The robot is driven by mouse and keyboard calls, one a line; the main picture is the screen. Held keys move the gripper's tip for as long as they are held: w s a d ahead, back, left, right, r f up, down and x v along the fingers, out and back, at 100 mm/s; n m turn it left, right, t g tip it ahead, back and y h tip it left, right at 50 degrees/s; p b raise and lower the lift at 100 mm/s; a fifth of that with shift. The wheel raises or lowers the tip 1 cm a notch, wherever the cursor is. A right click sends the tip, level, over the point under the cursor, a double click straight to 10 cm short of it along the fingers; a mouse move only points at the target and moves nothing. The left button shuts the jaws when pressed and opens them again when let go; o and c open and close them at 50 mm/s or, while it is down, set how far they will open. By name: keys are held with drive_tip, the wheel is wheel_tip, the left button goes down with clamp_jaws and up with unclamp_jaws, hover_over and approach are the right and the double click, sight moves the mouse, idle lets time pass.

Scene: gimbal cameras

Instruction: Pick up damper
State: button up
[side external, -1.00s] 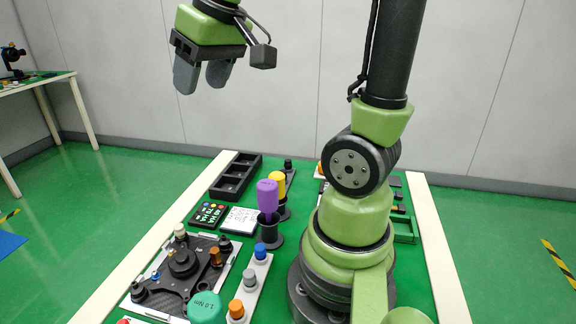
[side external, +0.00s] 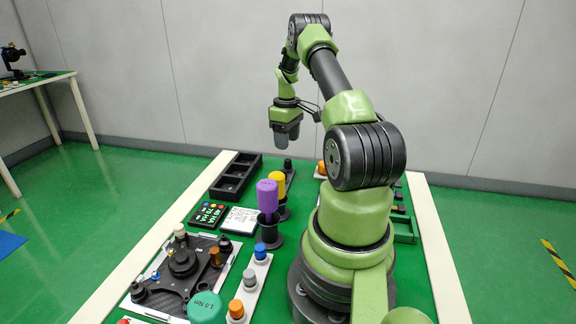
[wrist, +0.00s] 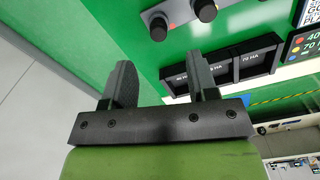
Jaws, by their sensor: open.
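My gripper (side external: 286,138) is open and empty, raised above the far end of the table; its two dark fingers stand apart in the wrist view (wrist: 163,78). No part is plainly marked as the damper. Candidates are small knob-shaped parts: a blue-topped one (side external: 260,251), a grey one (side external: 249,277) and an orange one (side external: 236,309) on a white strip at the near front. Two black knobs (wrist: 158,27) (wrist: 204,10) stand on a grey strip in the wrist view, beyond the fingers.
A purple-handled tool (side external: 267,196) and a yellow-handled one (side external: 281,182) stand upright mid-table. A black gimbal plate (side external: 205,266) with posts lies at the near left. A teal round part labelled 1.0 Nm (side external: 207,308) is beside it. A green tray (side external: 406,232) lies right of my base.

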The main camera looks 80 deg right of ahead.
sight(288, 160)
wheel_tip(288, 160, down, 7)
drive_tip(key=shift+s+f, duration=0.15)
idle(0.4)
drive_tip(key=c, duration=1)
